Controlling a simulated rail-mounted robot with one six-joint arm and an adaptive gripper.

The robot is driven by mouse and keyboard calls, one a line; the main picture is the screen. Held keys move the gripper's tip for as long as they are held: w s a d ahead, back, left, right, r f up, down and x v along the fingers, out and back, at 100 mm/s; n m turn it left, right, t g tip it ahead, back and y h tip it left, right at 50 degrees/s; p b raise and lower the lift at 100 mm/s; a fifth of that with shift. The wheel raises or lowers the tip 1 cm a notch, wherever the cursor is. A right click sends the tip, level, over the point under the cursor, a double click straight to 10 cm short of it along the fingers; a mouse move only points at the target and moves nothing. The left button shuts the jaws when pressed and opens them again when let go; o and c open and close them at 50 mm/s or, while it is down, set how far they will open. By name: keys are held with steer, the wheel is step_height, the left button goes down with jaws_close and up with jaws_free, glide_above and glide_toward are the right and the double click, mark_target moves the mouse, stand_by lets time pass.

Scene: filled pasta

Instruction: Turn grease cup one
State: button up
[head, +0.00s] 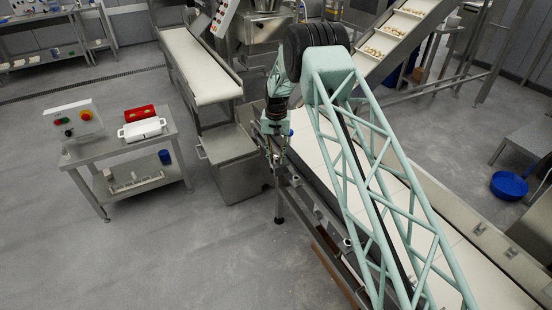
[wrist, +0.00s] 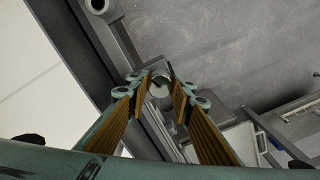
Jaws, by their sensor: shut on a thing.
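My gripper (head: 275,158) points down at the near side rail of the long white conveyor (head: 318,160). In the wrist view the ribbed fingers of my gripper (wrist: 158,88) are closed on a small round metal cup (wrist: 160,83), which I take for a grease cup. Its top shows between the fingertips; its lower part is hidden. In the head view the fingers hide it. Another round metal fitting (wrist: 97,5) shows at the top edge of the wrist view. No number is readable on either one.
A steel side table (head: 120,150) at left holds a button box (head: 75,122), a red case (head: 139,113) and a white tray (head: 142,129). A steel cabinet (head: 228,158) stands close left of my gripper. The floor (head: 180,250) at front left is clear.

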mark_target(276, 157)
steer(key=shift+m, duration=0.3)
steer(key=o, duration=0.9)
steer(key=shift+c, duration=0.2)
step_height(276, 157, up, 12)
stand_by(0.6)
stand_by(0.3)
